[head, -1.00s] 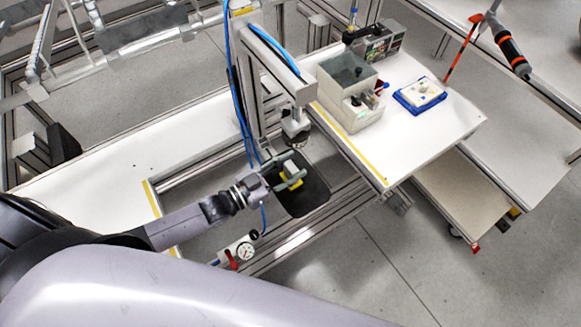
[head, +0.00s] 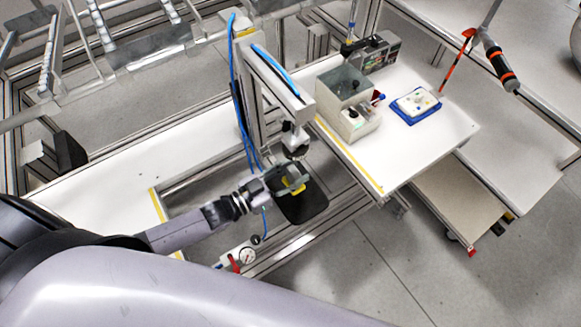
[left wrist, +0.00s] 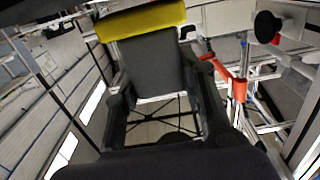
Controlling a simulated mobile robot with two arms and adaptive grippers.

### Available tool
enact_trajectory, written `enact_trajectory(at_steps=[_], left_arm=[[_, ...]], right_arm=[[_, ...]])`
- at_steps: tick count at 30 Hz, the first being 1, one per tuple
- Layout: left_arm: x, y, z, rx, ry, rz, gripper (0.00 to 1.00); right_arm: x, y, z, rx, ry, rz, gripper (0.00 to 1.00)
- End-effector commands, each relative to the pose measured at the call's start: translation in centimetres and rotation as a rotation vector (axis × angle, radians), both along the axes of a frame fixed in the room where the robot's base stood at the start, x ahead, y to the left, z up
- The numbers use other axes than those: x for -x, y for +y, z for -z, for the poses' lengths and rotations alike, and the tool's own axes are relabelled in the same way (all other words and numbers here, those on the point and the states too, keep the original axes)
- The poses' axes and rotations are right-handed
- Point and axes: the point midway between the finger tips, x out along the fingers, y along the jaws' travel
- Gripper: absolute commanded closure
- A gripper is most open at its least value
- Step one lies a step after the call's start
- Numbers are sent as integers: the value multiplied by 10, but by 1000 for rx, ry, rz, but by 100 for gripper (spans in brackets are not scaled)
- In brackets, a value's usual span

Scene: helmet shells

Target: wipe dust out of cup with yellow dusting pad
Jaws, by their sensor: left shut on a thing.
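My left gripper (head: 288,181) is shut on a block with a yellow dusting pad (head: 293,187). In the left wrist view the pad (left wrist: 142,20) is a yellow strip along the far edge of a grey block (left wrist: 150,62) between the two fingers. In the head view the gripper is over a dark plate (head: 303,208), just below a round light-and-dark piece (head: 294,141) hanging from the metal column. That piece may be the cup; its inside and any dust are hidden. I cannot tell whether the pad touches it. My right gripper is out of view.
Blue hoses (head: 238,95) run down the column. A gauge (head: 247,256) with a red handle is near the frame's front rail. A white table (head: 425,145) to the right bears a grey box (head: 345,95) and a blue tray (head: 417,119).

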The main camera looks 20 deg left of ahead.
Motion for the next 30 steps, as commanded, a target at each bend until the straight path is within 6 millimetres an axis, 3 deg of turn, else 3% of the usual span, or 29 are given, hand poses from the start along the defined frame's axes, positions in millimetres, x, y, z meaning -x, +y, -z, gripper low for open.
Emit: enact_trajectory(at_steps=[30], left_arm=[[63, -82, -1, 2, 0, -1, 96]], right_arm=[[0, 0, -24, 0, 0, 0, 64]])
